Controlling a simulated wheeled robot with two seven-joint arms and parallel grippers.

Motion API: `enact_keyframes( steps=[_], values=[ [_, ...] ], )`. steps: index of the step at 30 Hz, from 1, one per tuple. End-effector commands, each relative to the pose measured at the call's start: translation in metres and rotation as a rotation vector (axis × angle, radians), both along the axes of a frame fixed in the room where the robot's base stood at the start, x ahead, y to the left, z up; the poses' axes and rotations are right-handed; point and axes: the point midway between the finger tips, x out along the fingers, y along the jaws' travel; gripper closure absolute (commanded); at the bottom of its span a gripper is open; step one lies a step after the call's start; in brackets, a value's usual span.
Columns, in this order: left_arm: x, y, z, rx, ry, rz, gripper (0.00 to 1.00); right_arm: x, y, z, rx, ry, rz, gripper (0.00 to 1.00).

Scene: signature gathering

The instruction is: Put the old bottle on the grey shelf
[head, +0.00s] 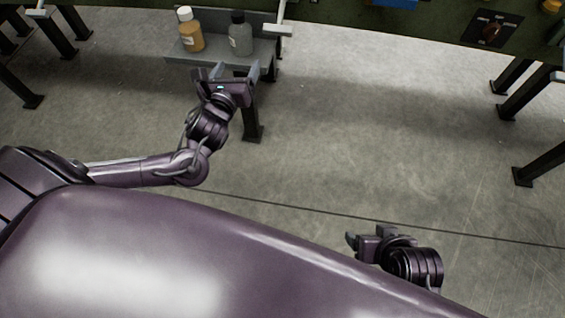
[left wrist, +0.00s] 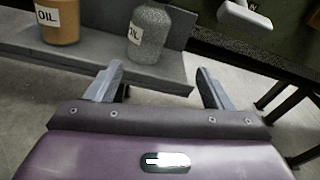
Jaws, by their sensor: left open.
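Two bottles stand upright on the grey shelf (head: 222,55). One is an orange-brown bottle with a white cap (head: 191,32), on the left. The other is a grey bottle with a dark cap (head: 240,36), on the right. In the left wrist view the orange-brown bottle (left wrist: 59,22) and the grey bottle (left wrist: 149,36) show OIL labels, and the shelf (left wrist: 75,50) lies beyond the fingers. I cannot tell which one is the old bottle. My left gripper (head: 228,74) is open and empty, just in front of the shelf's front edge, apart from both bottles. My right gripper (head: 363,237) is low over the floor; its fingers are unclear.
A light grey handle-like part (head: 277,30) sticks out right of the shelf. A green machine panel with a dark knob (head: 491,31) runs along the back. Dark table legs (head: 252,120) stand below the shelf and at both sides. The middle floor is clear.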

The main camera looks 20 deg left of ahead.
Motion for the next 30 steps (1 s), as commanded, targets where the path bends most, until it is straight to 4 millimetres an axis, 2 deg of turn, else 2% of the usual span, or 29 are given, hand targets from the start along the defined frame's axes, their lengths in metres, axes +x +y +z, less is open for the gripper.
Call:
enact_keyframes(
  steps=[1,6,11,15,19,24,30],
  values=[
    [-0.006,-0.016,-0.019,-0.142,0.042,0.003,0.26,0.0,0.0,0.0,0.0,0.0,0.0,0.26],
    [-0.04,-0.084,-0.081,-0.781,0.218,0.106,0.26,0.0,0.0,0.0,0.0,0.0,0.0,0.26],
    [-0.085,-0.141,-0.12,-1.345,0.369,0.354,0.26,0.0,0.0,0.0,0.0,0.0,0.0,0.26],
    [-0.127,-0.18,-0.139,-1.759,0.455,0.676,0.26,0.0,0.0,0.0,0.0,-0.001,0.0,0.26],
    [-0.162,-0.203,-0.148,-2.027,0.47,1.006,0.26,0.0,0.0,0.0,0.0,-0.001,0.0,0.26],
    [-0.19,-0.216,-0.151,-2.196,0.435,1.316,0.26,0.0,0.0,0.0,0.0,-0.001,0.0,0.26],
    [-0.2,-0.219,-0.152,-2.24,0.412,1.423,0.26,0.0,0.0,0.0,0.0,-0.001,0.0,0.26]
  ],
)
